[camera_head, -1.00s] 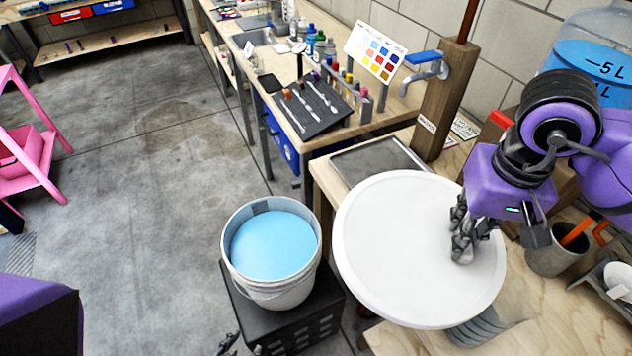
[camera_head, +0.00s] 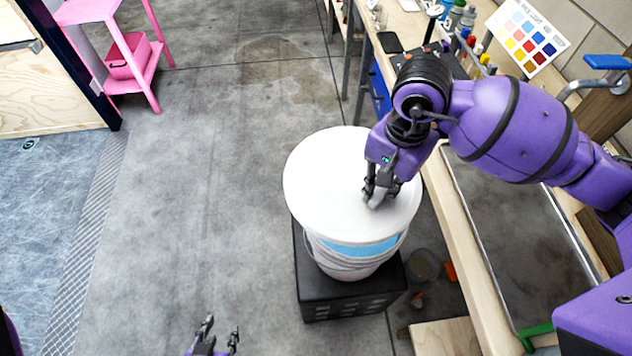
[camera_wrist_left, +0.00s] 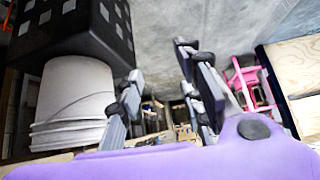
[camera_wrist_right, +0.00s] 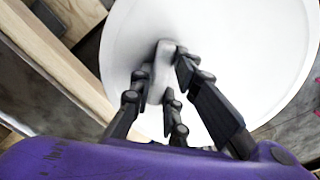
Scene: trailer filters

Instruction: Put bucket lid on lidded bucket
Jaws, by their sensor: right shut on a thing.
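The white round bucket lid (camera_head: 325,185) is over the top of the white bucket (camera_head: 345,268) in the head view. A strip of blue shows below the lid's near edge, so the lid looks tilted or raised there; I cannot tell if it touches the rim. My right gripper (camera_head: 377,195) is shut on the lid's handle, which shows in the right wrist view (camera_wrist_right: 160,72). My left gripper (camera_head: 215,335) is open and empty at the bottom of the head view. In the left wrist view, the bucket (camera_wrist_left: 75,105) is left of its fingers (camera_wrist_left: 165,95).
The bucket stands on a black crate (camera_head: 350,308). A workbench (camera_head: 450,215) with a grey tray (camera_head: 515,240) runs along the right, close to the bucket. A pink shelf (camera_head: 130,55) stands at the far left. The floor left of the bucket is clear.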

